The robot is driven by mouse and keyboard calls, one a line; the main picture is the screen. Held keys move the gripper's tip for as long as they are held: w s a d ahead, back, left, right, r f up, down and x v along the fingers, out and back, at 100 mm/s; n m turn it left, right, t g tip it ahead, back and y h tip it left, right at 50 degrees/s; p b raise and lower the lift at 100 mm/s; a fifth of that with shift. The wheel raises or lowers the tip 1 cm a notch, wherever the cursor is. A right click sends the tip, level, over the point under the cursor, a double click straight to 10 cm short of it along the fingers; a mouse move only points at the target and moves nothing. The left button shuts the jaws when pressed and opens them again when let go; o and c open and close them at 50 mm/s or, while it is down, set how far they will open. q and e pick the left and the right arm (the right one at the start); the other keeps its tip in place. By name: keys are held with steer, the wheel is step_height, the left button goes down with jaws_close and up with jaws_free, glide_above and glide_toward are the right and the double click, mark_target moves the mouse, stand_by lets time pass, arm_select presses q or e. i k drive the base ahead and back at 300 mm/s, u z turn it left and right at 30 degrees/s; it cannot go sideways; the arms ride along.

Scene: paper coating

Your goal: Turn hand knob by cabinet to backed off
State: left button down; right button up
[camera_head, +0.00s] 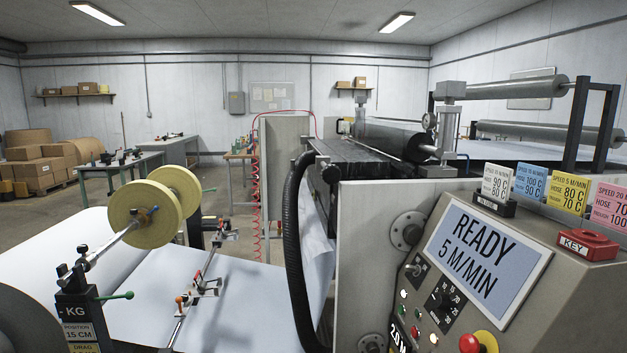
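The grey control cabinet (375,225) stands at the right, with a tilted screen (488,262) reading READY 5 M/MIN. A round grey flange (408,231) is on its left face, and another (372,343) shows at the bottom edge. A small black knob (441,300) with a number scale is on its panel. I cannot tell which part is the hand knob by the cabinet, or its setting. Neither of my grippers is in view.
A black hose (293,255) hangs left of the cabinet. White paper web (235,300) runs across the lower left, near yellow discs (140,213) and a KG stand (78,318). Colored cards (567,188), a red KEY block (588,244) and a red button (470,343) are on the cabinet.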

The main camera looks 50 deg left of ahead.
mark_target(330, 174)
steer(key=u, duration=2.35)
steer(key=i, duration=0.35)
steer(key=z, duration=0.3)
